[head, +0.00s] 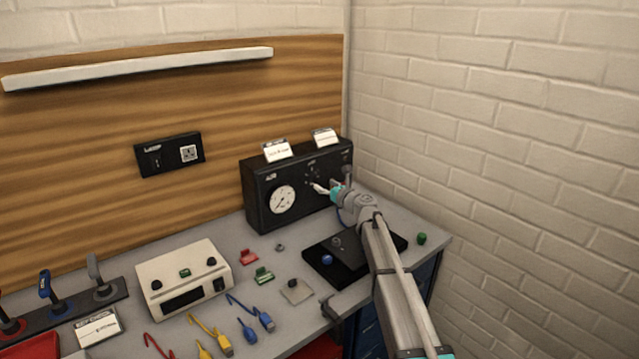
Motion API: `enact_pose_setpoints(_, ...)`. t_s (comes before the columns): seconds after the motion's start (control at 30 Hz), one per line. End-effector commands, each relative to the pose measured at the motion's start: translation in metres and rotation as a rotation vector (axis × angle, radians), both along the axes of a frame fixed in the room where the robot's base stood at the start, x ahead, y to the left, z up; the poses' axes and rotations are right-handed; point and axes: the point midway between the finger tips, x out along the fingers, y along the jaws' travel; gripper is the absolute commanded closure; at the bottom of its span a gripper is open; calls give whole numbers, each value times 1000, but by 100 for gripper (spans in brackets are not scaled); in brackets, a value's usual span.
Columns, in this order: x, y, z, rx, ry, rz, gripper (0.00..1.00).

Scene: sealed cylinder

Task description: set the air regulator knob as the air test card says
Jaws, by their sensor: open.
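The black air unit (261,193) stands at the back right of the bench, with a white round gauge (283,199) on its front. Small dark fittings and marks show on its panel right of the gauge, too small to read; I cannot make out the regulator knob for sure. Two white cards, one at the left (277,150) and one at the right (325,137), stand on top of the unit; their print is not legible. My gripper (318,188) is open in front of the right half of the panel and hides part of it. I cannot tell whether it touches anything.
A black plate with a blue knob (327,260) lies below my arm. A cream instrument box (184,280), levers (100,282), coloured cables (247,318) and small clips (264,275) are on the bench. A brick wall (500,130) closes the right side.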

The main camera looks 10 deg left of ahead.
Motion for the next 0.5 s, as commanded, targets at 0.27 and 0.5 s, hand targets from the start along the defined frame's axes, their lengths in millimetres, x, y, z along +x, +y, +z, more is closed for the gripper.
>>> enact_pose_setpoints(0.27, -31, -37, 0, 0, 0, -1, 21)
enact_pose_setpoints(0.5, -43, -54, 0, -1, 1, 0, 21)
